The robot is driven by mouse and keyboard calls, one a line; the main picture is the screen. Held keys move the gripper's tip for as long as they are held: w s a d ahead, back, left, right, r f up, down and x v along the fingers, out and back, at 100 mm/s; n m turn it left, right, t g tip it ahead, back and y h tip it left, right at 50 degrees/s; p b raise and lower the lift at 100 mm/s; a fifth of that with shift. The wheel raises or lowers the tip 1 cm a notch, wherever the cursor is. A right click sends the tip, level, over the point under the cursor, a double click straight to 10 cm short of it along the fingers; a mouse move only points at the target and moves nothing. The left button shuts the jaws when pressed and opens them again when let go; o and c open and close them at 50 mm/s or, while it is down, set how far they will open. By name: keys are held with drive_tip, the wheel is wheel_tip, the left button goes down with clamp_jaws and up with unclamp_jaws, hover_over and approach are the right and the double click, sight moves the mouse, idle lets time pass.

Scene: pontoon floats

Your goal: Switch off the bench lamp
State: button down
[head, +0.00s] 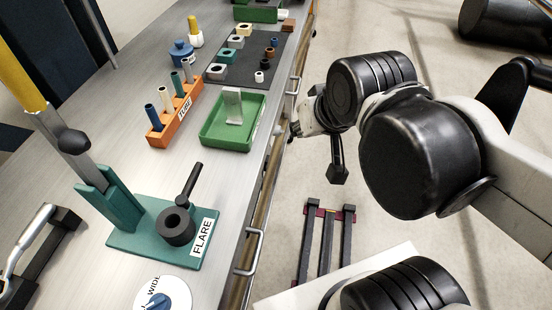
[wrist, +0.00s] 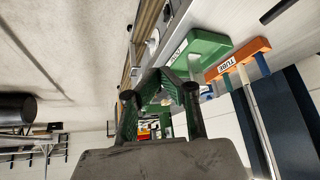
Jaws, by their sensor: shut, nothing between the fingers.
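I cannot make out a bench lamp or its switch in either view. A white dial with a blue knob (head: 158,302), lettered "WIDE", is cut off by the bottom edge of the head view; I cannot tell whether it belongs to the lamp. My gripper (wrist: 160,78) is shut and empty in the wrist view, its two green-padded fingers meeting at the tips. In the head view my arm reaches in from the right, and its end hangs beyond the bench's right edge, above the floor. The gripper touches nothing that I can see.
The metal bench (head: 128,125) carries a teal flaring stand (head: 125,240), an orange rack (head: 165,130), a green tray (head: 245,135) and a dark mat (head: 235,75) with small parts. Handles (head: 256,250) stick out along its edge. A low dark frame (head: 328,235) stands on the floor.

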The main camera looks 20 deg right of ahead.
sight(267, 164)
drive_tip(key=w+d+f+m+g+y+b, duration=0.2)
drive_tip(key=w+f+m, duration=0.4)
drive_tip(key=f+m, duration=0.4)
drive_tip(key=w+d+f+m+g+y+b, duration=0.1)
drive_tip(key=w+d+f+m+b, duration=0.3)
drive_tip(key=f+m, duration=0.5)
drive_tip(key=w+m+g, duration=0.1)
drive_tip(key=w+m, duration=0.1)
drive_tip(key=m, duration=0.2)
drive_tip(key=shift+w+f+m+g+y, duration=0.15)
drive_tip(key=shift+f+m+g+y, duration=0.2)
drive_tip(key=shift+m+g+y, duration=0.05)
drive_tip(key=shift+d, duration=0.1)
drive_tip(key=w+a+f+b, duration=0.2)
drive_tip(key=w+a+f, duration=0.2)
drive_tip(key=a+f, duration=0.2)
drive_tip(key=shift+s+x, duration=0.25)
drive_tip(key=shift+x, duration=1.05)
drive_tip(key=shift+d+f, duration=0.1)
drive_tip(key=shift+d, duration=0.05)
